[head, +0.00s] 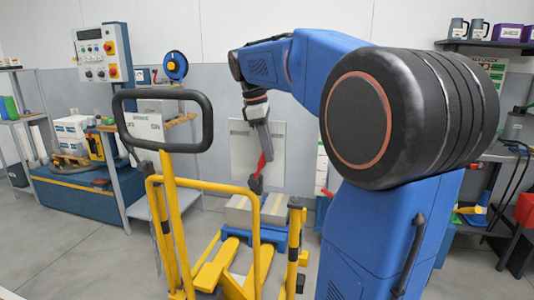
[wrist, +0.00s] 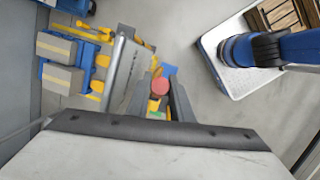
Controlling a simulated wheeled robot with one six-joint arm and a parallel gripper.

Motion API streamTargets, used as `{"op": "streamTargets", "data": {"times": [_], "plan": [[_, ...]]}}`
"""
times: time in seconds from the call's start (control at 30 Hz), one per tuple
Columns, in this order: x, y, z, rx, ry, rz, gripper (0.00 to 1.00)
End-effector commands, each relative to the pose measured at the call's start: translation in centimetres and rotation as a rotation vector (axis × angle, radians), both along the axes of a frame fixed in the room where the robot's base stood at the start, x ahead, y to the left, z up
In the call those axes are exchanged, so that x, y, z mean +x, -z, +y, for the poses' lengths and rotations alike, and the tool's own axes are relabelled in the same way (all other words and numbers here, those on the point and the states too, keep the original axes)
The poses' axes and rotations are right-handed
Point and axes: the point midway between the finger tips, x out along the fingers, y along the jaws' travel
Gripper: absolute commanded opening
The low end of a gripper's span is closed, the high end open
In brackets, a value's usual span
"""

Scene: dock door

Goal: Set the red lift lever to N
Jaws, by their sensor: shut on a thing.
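The red lift lever (head: 261,165) stands out in front of a pale upright panel (head: 243,143). It leans slightly, with a dark part at its lower end. My gripper (head: 267,152) comes down from above and is shut on the lever's upper end. In the wrist view the lever's round red end (wrist: 160,86) shows between the two dark fingers of my gripper (wrist: 164,93). The panel (wrist: 127,68) is seen nearly edge-on there, just left of the fingers. I cannot read any marks on the panel, so the lever's setting cannot be told.
A yellow frame (head: 184,222) with a black loop handle (head: 206,122) stands front left of the lever. Grey-tan boxes (head: 240,213) sit on a blue pallet below. A control box (head: 103,52) with red buttons is at back left. Open floor (head: 100,260) lies at the left.

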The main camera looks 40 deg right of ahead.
Motion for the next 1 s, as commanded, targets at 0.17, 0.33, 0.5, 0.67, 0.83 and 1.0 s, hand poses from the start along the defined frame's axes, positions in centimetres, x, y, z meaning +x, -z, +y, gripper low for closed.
{"op": "streamTargets", "data": {"times": [0.17,0.33,0.5,0.67,0.83,1.0], "plan": [[0.9,-0.3,0.7,-0.05,-0.004,0.065,0.0],[1.9,-0.6,1.5,-0.112,-0.004,0.144,0.0],[2.6,-0.8,2.0,-0.158,-0.002,0.2,0.0],[2.7,-0.9,2.1,-0.17,0.0,0.215,0.0],[2.7,-0.9,2.1,-0.17,0.0,0.215,0.0],[2.7,-0.9,2.1,-0.17,0.0,0.214,0.28]]}}
